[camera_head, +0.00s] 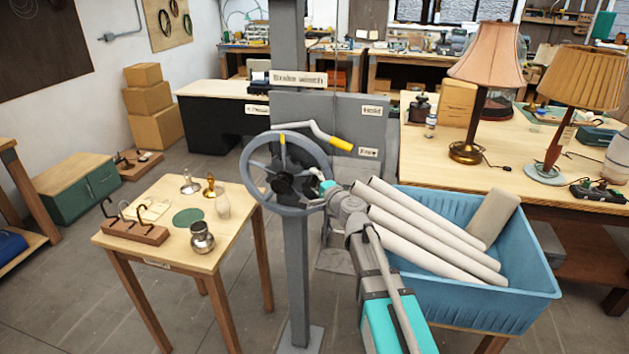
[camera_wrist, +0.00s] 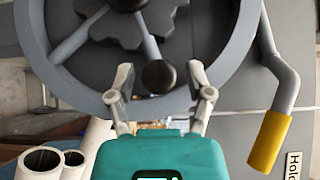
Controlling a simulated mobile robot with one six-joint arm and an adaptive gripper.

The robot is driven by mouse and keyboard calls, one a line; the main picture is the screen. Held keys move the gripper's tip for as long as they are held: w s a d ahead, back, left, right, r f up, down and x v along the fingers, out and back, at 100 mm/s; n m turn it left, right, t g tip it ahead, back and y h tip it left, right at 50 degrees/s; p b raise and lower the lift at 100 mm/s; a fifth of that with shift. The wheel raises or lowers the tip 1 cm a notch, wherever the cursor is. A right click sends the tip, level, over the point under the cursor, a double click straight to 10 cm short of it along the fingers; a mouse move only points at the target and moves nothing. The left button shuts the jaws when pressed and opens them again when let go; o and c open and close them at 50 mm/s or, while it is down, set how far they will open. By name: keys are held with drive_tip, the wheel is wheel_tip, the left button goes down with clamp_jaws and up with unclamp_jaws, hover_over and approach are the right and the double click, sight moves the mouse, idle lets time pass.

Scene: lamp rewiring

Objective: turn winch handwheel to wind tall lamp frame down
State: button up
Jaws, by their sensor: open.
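The winch handwheel (camera_head: 283,173) is a grey spoked wheel with a dark hub on a grey post; a yellow mark shows at its top. In the wrist view the lower rim and spokes of the handwheel (camera_wrist: 66,47) fill the top. A dark round knob (camera_wrist: 158,75) shows near the rim's bottom. My gripper (camera_wrist: 161,88) is open, with its two fingers on either side of the knob; I cannot tell whether they touch it. In the head view my gripper (camera_head: 318,192) is at the wheel's lower right. The tall lamp frame is not identifiable here.
A bent lever with a yellow grip (camera_head: 340,142) sticks out right of the wheel, near the "Hold" and "Free" labels. A blue bin (camera_head: 530,285) with white tubes stands close under my arm. A small wooden table (camera_head: 160,245) with parts stands left.

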drive_tip(key=shift+w+a, duration=0.1)
clamp_jaws()
idle(0.4)
drive_tip(key=shift+w+r+p, duration=0.1)
drive_tip(key=shift+r+p, duration=0.1)
drive_tip(key=shift+p, duration=0.15)
